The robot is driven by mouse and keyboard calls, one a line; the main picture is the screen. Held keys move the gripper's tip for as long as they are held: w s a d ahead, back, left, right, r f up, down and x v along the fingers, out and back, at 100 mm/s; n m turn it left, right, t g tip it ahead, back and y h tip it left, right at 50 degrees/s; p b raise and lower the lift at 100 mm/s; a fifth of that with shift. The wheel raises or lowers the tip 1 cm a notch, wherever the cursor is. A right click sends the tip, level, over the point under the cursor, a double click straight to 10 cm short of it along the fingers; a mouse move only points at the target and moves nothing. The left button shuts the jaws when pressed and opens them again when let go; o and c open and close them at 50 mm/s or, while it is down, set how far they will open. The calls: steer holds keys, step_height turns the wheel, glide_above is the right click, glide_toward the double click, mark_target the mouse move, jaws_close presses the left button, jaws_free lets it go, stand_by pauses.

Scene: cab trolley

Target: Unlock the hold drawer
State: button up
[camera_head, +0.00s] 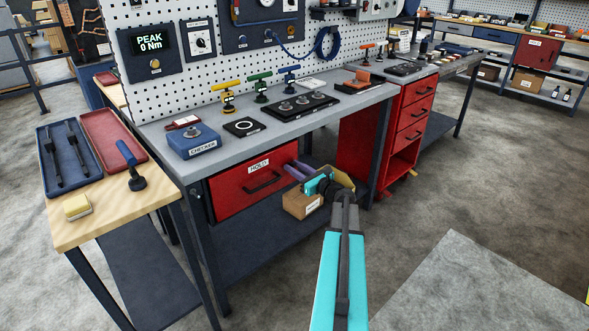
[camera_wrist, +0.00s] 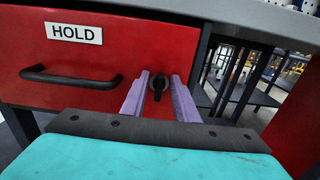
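The red hold drawer (camera_head: 235,192) is shut under the grey bench, with a white HOLD label (camera_head: 258,166) and a black bar handle (camera_head: 262,184). In the wrist view the drawer front (camera_wrist: 185,35) fills the upper left, with its handle (camera_wrist: 70,78) left of my gripper. A dark lock or key (camera_wrist: 158,82) shows at the right part of the drawer front, between my fingers. My gripper (camera_wrist: 160,85) has purple fingers and is open, with a finger on each side of the dark piece and small gaps. In the head view my gripper (camera_head: 297,170) is at the drawer's right end and hides the lock.
A cardboard box (camera_head: 302,204) stands under the bench, close below my gripper. A bench leg (camera_head: 207,245) stands left of the drawer. A red drawer cabinet (camera_head: 410,130) is to the right. The floor in front is clear.

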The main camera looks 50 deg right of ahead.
jaws_close()
steer(key=shift+a, duration=0.1)
